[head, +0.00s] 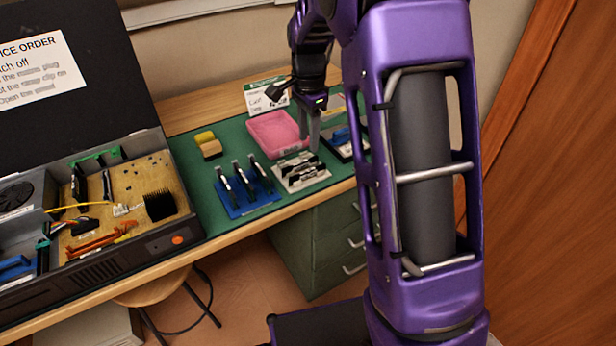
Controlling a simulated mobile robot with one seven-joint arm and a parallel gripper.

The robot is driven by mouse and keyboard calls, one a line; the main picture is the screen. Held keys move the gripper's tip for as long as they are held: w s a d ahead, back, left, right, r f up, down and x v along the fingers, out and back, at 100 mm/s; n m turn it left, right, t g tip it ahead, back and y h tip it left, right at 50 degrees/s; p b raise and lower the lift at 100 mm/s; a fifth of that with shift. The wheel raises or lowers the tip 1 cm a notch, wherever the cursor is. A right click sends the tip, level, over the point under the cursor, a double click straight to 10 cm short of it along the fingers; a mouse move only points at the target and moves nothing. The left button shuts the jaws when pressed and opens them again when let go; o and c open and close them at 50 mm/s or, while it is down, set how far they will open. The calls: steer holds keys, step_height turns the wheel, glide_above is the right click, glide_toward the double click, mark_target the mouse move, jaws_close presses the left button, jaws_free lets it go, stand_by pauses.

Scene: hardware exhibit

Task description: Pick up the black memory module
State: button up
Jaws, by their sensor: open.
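My gripper (309,130) points down over the bench, its fingers apart, in front of the right edge of the pink tray. Nothing shows between the fingers. Just below it in the picture, a white holder (318,181) carries several dark module-like pieces (299,170). To its left, a blue rack (236,211) holds upright dark pieces with light tops (243,180). I cannot tell which of these dark pieces is the black memory module. The fingertips look above the white holder; their exact height over it is unclear.
An open computer case (110,262) with a raised black lid (80,100) stands left. A pink tray (277,134), a yellow-topped block (208,145) and a small sign (262,97) are behind. Another tray with blue pieces (341,136) is partly hidden by my arm. The green mat (205,185) has bare patches.

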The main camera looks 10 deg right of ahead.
glide_above(308, 171)
steer(key=f, duration=0.4)
steer(key=shift+w+d+f, duration=0.1)
steer(key=shift+w+f, duration=0.1)
steer(key=shift+f, duration=0.05)
steer(key=f+b, duration=0.1)
steer(key=f, duration=0.4)
steer(key=shift+s+b, duration=0.2)
steer(key=shift+b, duration=0.1)
jaws_close()
